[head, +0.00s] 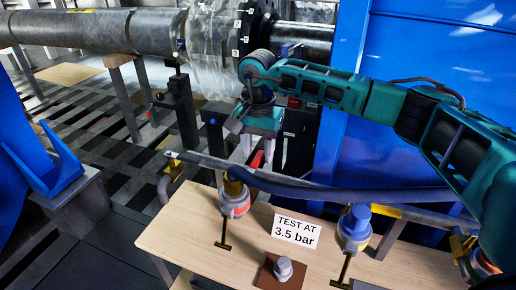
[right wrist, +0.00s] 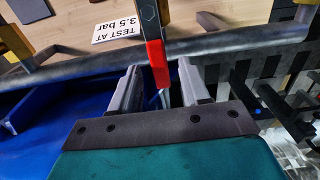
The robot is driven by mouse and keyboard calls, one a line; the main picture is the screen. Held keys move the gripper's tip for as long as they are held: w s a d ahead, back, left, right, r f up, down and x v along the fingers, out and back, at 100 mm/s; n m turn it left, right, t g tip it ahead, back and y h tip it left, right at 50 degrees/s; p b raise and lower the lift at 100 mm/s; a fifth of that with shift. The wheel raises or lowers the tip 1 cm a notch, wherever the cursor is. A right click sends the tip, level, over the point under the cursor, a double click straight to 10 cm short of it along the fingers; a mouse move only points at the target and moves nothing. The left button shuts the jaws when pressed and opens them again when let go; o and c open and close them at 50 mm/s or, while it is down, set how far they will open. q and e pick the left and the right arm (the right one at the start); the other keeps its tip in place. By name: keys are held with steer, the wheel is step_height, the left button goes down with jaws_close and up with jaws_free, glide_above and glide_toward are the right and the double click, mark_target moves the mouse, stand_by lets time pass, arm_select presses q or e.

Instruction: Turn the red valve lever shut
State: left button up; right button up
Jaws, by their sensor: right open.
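The red valve lever (right wrist: 156,56) shows in the right wrist view as a red grip on a grey metal arm, in front of the grey pipe. In the head view a small part of the red lever (head: 257,160) shows just below my right gripper (head: 256,148). My right gripper (right wrist: 159,72) is open, with one grey finger on each side of the lever's red end. Gaps show between the lever and both fingers. The valve body behind the lever is partly hidden. My left gripper is not in view.
A wooden bench (head: 180,235) carries a "TEST AT 3.5 bar" sign (head: 297,231), a red-and-white fitting (head: 235,200) and a blue-capped fitting (head: 354,228). The grey pipe (head: 300,187) runs along its back edge. A blue panel (head: 430,50) stands behind my right arm.

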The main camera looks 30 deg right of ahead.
steer(key=shift+f, duration=0.1)
jaws_close()
stand_by(0.4)
